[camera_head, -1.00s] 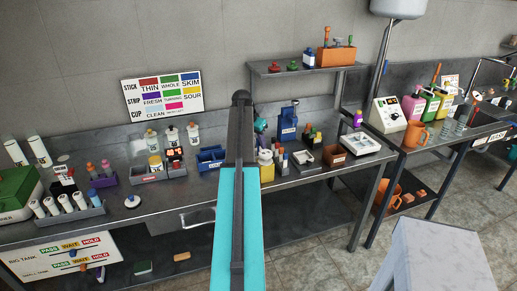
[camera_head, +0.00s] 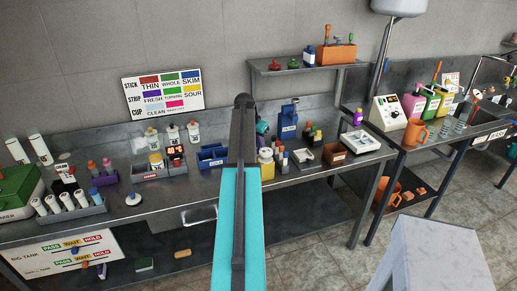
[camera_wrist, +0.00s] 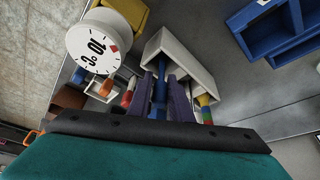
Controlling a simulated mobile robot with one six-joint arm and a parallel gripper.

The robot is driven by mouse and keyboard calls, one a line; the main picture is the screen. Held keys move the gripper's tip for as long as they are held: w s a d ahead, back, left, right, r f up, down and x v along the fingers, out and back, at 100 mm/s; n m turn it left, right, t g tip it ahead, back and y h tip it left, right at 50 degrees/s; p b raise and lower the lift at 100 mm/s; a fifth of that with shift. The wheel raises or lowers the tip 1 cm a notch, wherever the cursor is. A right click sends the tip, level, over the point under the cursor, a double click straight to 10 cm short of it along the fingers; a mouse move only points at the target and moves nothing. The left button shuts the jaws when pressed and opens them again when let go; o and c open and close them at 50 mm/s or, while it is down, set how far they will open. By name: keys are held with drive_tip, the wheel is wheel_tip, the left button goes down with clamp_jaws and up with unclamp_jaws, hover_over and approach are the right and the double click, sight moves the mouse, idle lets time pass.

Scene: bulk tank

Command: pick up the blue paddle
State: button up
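In the wrist view, a narrow blue handle, likely the blue paddle (camera_wrist: 161,82), runs between the two purple fingers of my gripper (camera_wrist: 161,76). One finger is on each side of it. Its far end is at an open white box (camera_wrist: 190,60); its near end is hidden by the black gripper body. The fingers are very close to the handle, and I cannot tell if they press on it. In the head view my own arm hides the gripper and the paddle.
A white round dial (camera_wrist: 93,43) stands left of the fingers, close by. A blue bin (camera_wrist: 275,30) is at the upper right. In the head view, a yellow jar (camera_head: 266,163), a blue holder (camera_head: 289,127) and a white tray (camera_head: 305,155) crowd the steel bench (camera_head: 150,213).

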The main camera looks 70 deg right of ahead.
clamp_jaws()
drive_tip(key=shift+r, duration=0.1)
drive_tip(key=shift+r+b, duration=1.4)
drive_tip(key=shift+r, duration=3.5)
